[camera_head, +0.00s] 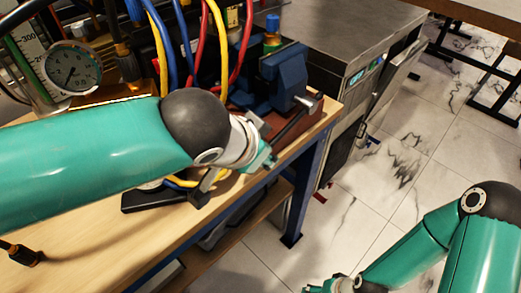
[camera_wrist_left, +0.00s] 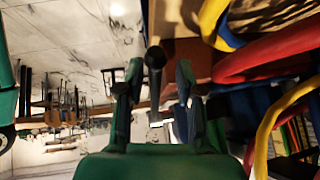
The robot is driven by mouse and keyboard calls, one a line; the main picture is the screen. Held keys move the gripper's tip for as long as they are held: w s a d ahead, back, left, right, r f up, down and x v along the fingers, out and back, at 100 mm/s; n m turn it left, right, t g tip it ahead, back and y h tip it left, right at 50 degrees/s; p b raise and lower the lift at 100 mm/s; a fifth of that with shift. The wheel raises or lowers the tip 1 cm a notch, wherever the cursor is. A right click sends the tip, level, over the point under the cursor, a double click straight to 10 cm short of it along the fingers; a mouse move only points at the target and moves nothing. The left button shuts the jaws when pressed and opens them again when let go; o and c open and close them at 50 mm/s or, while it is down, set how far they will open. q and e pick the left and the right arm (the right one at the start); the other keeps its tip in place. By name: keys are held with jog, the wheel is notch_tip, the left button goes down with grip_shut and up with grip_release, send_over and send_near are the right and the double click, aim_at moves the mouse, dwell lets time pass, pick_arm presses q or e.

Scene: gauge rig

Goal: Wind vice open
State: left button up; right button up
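The blue vice (camera_head: 283,72) is at the right end of the workbench in the head view. Its dark handle bar (camera_head: 289,124) slants down and left from the screw end towards my left gripper (camera_head: 265,158). In the left wrist view, the ball-ended bar (camera_wrist_left: 155,62) shows between the two fingers of my left gripper (camera_wrist_left: 157,82). The fingers are apart, with gaps beside the bar, so they do not appear closed on it. My right gripper (camera_head: 335,286) is at the bottom edge of the head view, away from the bench; its fingers cannot be made out.
A round gauge (camera_head: 73,67) stands at the left of the wooden bench (camera_head: 85,245). Red, blue and yellow hoses (camera_head: 221,40) hang close behind my left arm. A metal-topped cabinet (camera_head: 345,35) stands behind the vice. Open tiled floor (camera_head: 400,170) lies to the right.

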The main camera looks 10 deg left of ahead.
pick_arm(q)
jog(key=v, duration=1.2)
